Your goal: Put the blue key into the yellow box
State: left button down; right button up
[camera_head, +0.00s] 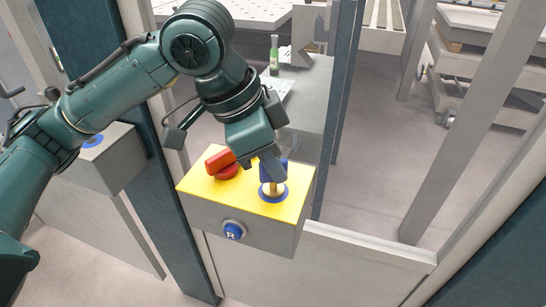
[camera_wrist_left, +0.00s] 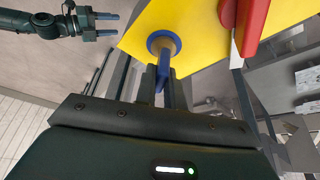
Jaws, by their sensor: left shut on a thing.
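The box (camera_head: 240,208) has a yellow top and grey sides. On its top sits a round keyhole with a blue ring (camera_head: 272,196); the ring also shows in the left wrist view (camera_wrist_left: 152,38). My left gripper (camera_head: 272,172) is shut on the blue key (camera_wrist_left: 163,64) right above this ring. The key stands upright with its brass-coloured lower part at the keyhole. How deep it sits cannot be told. My right gripper (camera_wrist_left: 106,23) is empty, with its fingers apart, at the top left of the left wrist view; it is not in the head view.
A red key (camera_head: 220,160) with a red round base stands on the yellow top beside the blue key. A blue button marked R (camera_head: 234,230) is on the box front. Fence posts (camera_head: 345,90) rise behind the box. A green bottle (camera_head: 274,55) stands on a grey cabinet farther back.

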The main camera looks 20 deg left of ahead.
pick_arm(q)
jog(key=c, duration=1.4)
grip_release()
jog(key=shift+r, duration=0.1)
pick_arm(e)
jog(key=shift+r, duration=0.1)
pick_arm(q)
jog(key=p+v, duration=0.1)
jog(key=v, duration=1.2)
pick_arm(e)
jog(key=shift+s+d, duration=0.15)
jog(key=shift+r, duration=0.25)
